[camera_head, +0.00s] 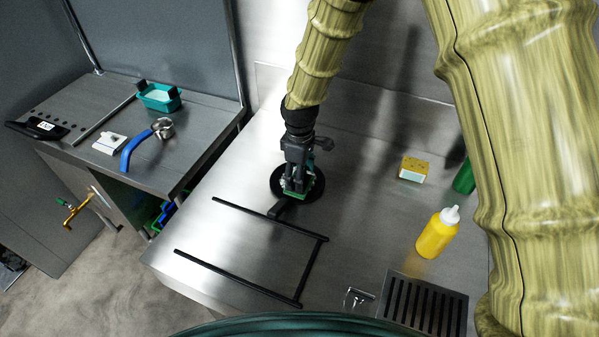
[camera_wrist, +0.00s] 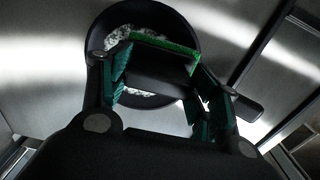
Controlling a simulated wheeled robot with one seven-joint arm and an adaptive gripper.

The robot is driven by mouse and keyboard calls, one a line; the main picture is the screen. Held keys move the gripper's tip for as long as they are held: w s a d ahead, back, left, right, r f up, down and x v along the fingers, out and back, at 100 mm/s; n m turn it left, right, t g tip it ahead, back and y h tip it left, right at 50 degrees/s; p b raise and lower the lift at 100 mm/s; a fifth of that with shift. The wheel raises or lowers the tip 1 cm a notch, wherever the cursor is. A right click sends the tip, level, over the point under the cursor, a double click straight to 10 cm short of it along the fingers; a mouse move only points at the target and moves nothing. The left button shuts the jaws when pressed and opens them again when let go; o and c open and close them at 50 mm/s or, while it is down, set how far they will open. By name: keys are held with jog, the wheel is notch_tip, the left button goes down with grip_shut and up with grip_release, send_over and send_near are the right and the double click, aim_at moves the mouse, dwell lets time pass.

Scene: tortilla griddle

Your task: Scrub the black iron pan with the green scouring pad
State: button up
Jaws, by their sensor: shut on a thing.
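My gripper (camera_head: 297,186) points down over the pan and is shut on the green scouring pad (camera_head: 317,191). The pad's green edge (camera_wrist: 170,48) shows between my fingers, within the pan's outline. My fingers hide part of the pan. I cannot tell whether the pad touches the pan's surface.
A black bar frame (camera_head: 325,239) lies in front of the pan. A yellow bottle (camera_head: 437,234), a yellow sponge-like block (camera_head: 413,168) and a green bottle (camera_head: 464,178) stand to the right. A slotted drain (camera_head: 426,307) is at front right. A side table (camera_head: 185,155) stands left.

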jog(key=shift+f, duration=0.45)
jog(key=o, duration=0.7)
jog(key=shift+r+p, duration=0.35)
jog(key=shift+r, duration=0.05)
jog(key=shift+c, duration=0.4)
jog(key=c, duration=0.7)
